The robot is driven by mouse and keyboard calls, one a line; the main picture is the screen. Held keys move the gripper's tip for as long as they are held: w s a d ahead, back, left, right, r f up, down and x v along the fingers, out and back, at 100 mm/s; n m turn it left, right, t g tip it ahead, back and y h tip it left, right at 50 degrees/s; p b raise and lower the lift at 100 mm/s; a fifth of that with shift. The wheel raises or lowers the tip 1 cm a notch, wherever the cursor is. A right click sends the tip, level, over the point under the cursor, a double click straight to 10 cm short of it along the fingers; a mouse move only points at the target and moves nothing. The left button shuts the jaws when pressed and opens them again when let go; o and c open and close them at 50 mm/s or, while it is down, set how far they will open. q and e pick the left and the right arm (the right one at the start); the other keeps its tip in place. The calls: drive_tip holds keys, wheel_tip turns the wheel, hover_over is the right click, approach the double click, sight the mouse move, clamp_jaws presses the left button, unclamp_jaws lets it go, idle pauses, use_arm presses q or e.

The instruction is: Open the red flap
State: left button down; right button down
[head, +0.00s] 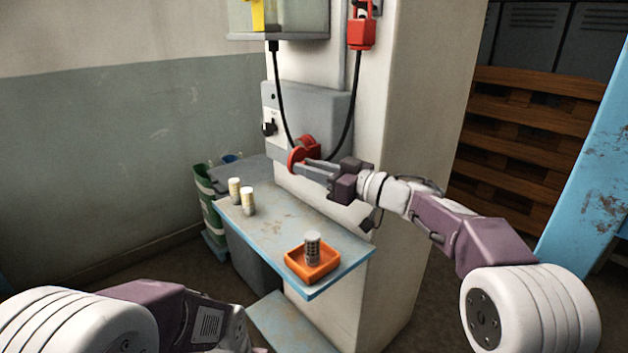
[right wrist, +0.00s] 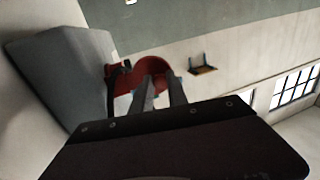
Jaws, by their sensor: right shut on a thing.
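The red flap (head: 296,159) is a round red piece on the grey box (head: 322,108) fixed to the pillar. It stands out from the box, to the left of its red mount. My right gripper (head: 306,168) reaches in from the right and its fingers are shut on the flap. In the right wrist view the red flap (right wrist: 155,72) shows behind the two fingertips (right wrist: 160,84), and the fingers hide part of it. My left arm is at the lower left, but its gripper does not show.
A blue shelf (head: 270,228) below the box holds two pale cylinders (head: 241,196) and an orange tray (head: 312,264) with a grey cylinder (head: 312,246). Black cables hang above the box. A red block (head: 362,32) hangs higher up.

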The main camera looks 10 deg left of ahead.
drive_tip(key=shift+r, duration=0.1)
idle(0.4)
drive_tip(key=c, duration=1.3)
unclamp_jaws()
drive_tip(key=shift+a, duration=0.1)
